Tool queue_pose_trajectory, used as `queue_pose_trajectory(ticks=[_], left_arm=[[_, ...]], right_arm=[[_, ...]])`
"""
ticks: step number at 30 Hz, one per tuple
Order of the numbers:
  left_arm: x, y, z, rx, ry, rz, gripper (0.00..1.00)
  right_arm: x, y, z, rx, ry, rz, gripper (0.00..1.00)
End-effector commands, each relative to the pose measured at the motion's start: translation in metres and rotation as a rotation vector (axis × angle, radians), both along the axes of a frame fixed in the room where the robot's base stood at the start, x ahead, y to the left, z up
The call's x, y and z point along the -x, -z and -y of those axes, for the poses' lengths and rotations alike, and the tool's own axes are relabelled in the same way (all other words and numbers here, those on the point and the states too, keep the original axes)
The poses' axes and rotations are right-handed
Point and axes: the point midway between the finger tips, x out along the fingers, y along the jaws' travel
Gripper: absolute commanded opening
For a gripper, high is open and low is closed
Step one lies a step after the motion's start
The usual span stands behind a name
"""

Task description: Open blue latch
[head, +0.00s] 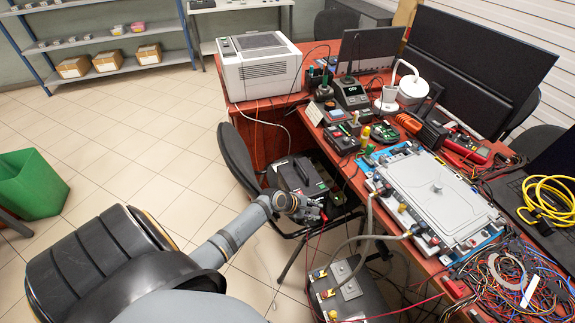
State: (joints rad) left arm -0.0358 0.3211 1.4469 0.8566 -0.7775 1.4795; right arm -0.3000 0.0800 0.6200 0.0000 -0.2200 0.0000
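A flat grey metal unit (440,190) lies on a blue mat on the red table, right of centre. Grey hoses (369,215) reach its near edge, where small coloured fittings sit. A small bluish part (415,228) shows by the hose end at that edge; it is too small to tell whether it is the blue latch or how it stands. My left gripper (314,211) is over the black chair, left of the table and apart from the unit. Its fingers are dark and too small to read. My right gripper is not in view.
A black box (296,176) rests on the chair. A dark box with switches (345,293) stands below the table edge. Tangled wires (510,275) and a yellow cable (548,198) crowd the right. A printer (258,66) and monitors stand behind. The floor at left is mostly clear.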

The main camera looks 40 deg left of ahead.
Motion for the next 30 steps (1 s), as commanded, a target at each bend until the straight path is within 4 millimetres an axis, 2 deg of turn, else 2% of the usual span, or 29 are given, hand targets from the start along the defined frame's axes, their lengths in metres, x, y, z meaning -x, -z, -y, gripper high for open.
queue_pose_trajectory(ticks=[9, 18, 24, 30], left_arm=[[0.043, 0.059, -0.017, -0.247, 0.148, -0.028, 0.28], [0.086, 0.107, -0.031, -0.435, 0.288, -0.065, 0.28], [0.106, 0.125, -0.035, -0.507, 0.355, -0.083, 0.28], [0.111, 0.13, -0.036, -0.527, 0.376, -0.086, 0.28]], right_arm=[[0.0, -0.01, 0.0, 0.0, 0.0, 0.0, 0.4], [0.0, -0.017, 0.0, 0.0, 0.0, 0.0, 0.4], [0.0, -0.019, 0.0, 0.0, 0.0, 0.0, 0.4], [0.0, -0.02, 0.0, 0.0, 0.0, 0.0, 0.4]])
